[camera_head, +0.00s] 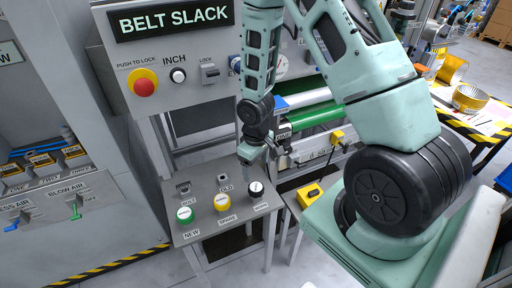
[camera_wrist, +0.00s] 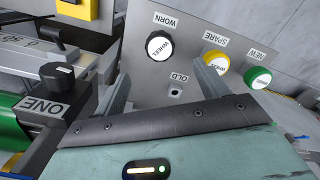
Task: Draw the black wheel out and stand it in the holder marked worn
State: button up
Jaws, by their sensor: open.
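The black wheel (camera_head: 256,190) stands at the spot marked WORN on the grey stand (camera_head: 208,240). In the wrist view the black wheel (camera_wrist: 160,46) shows its white top, beside the WORN label. My gripper (camera_head: 246,162) is just above and behind the black wheel. In the wrist view my gripper (camera_wrist: 162,82) is open and empty, with its fingers apart and pointing at the stand. The black wheel lies beyond the fingertips, not between them. The small holder marked OLD (camera_wrist: 176,89) looks empty.
A yellow wheel (camera_head: 222,202) stands at SPARE and a green wheel (camera_head: 185,214) at NEW, left of the black one. A black knob (camera_wrist: 66,76) marked ONE is close to my left finger. The BELT SLACK panel (camera_head: 200,60) rises behind the stand.

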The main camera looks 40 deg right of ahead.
notch_tip(320, 180, up, 8)
jog(key=shift+f, duration=0.25)
dwell(0.8)
jog(key=s+a+r+n, duration=0.1)
jog(key=s+a+r, duration=0.2)
jog(key=a+r, duration=0.3)
jog(key=s+a+r+n, duration=0.2)
jog(key=s+a+r, duration=0.15)
jog(key=a, duration=0.55)
jog(key=s+a+r+n, duration=0.1)
jog(key=s+a+r, duration=0.2)
jog(key=s, duration=0.2)
jog(key=s+a+r+n, duration=0.1)
jog(key=s+a+r, duration=0.2)
jog(key=s, duration=0.3)
jog(key=shift+s+a+r+y, duration=0.15)
jog(key=shift+a+r+y, duration=0.15)
jog(key=shift+a, duration=0.5)
